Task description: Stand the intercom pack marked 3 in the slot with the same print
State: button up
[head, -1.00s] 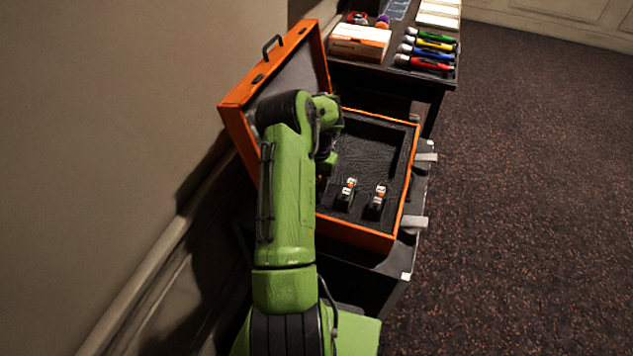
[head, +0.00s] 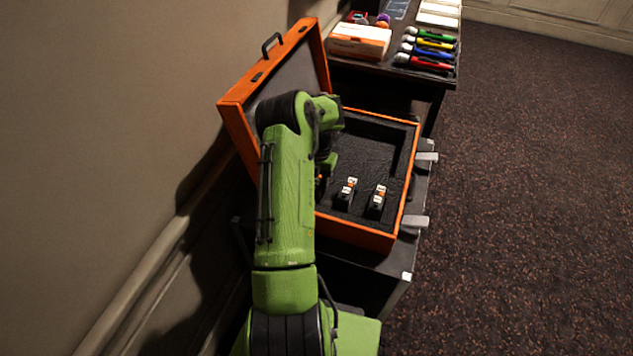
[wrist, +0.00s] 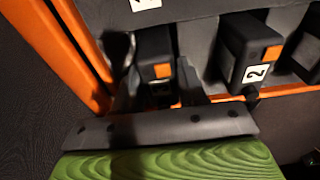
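In the wrist view a dark pack with an orange patch (wrist: 162,70) is between the two fingers of my gripper (wrist: 157,78). No number shows on it. The fingers are close on both sides; whether they touch it is too dark to tell. A pack marked 2 (wrist: 256,50) stands to its right, and part of another pack (wrist: 309,58) shows at the right edge. A white printed label (wrist: 145,4) is cut off at the top. In the head view two packs (head: 347,192) (head: 377,201) stand in the orange case (head: 357,233); my arm hides my gripper there.
The case's open lid (head: 240,95) leans up at the left, near the wall. The foam (head: 380,145) behind the two packs is clear. A desk at the back holds an orange and white box (head: 360,40) and several coloured handheld items (head: 430,52).

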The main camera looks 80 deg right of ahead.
jog(key=o, duration=0.5)
notch_tip(320, 180, up, 16)
jog(key=d+p, duration=0.2)
jog(key=p, duration=0.2)
jog(key=shift+f, duration=0.15)
jog(key=shift+s+a, duration=0.1)
